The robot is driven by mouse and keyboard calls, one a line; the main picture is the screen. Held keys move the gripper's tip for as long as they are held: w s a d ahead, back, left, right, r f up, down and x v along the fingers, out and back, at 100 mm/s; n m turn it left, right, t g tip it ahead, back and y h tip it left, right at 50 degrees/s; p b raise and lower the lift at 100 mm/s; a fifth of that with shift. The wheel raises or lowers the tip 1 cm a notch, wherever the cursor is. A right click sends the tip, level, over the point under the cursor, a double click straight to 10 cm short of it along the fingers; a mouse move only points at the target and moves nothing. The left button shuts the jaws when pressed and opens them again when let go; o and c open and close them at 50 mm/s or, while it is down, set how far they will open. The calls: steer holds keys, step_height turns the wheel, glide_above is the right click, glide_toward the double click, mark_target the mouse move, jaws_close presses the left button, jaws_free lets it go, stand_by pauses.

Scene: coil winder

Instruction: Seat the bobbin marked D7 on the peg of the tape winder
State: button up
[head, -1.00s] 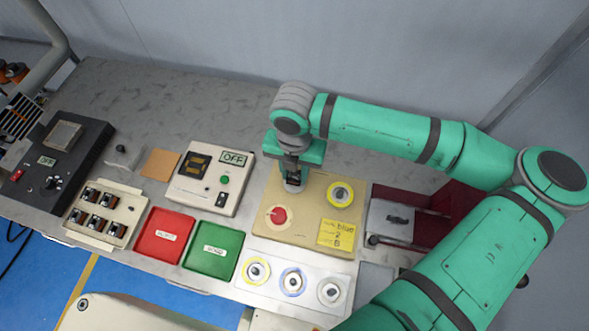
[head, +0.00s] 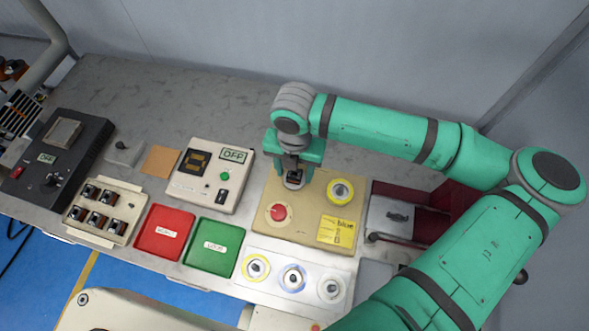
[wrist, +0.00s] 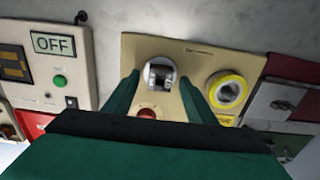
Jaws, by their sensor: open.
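The tape winder is a tan board (head: 262,222) with a red button (head: 278,212), a yellow ring (head: 340,191) and a yellow note (head: 336,231). A small pale and dark piece, apparently a bobbin (wrist: 160,72), sits in a round whitish seat on the board. No D7 mark is readable on it, and the peg is not visible. My gripper (head: 294,172) is over this piece, pointing down. In the wrist view its two green fingers (wrist: 159,78) stand apart on either side of the piece, without visible contact.
A cream rack (head: 82,228) holds several dark bobbins at the left. Red (head: 160,248) and green (head: 205,262) trays lie beside the winder. A pale plate with yellow, blue and white rings (head: 257,267) is in front. A box reading OFF (head: 226,187) stands left of the winder.

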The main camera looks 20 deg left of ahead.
step_height(320, 180, up, 10)
steer(key=shift+r, duration=0.25)
stand_by(0.7)
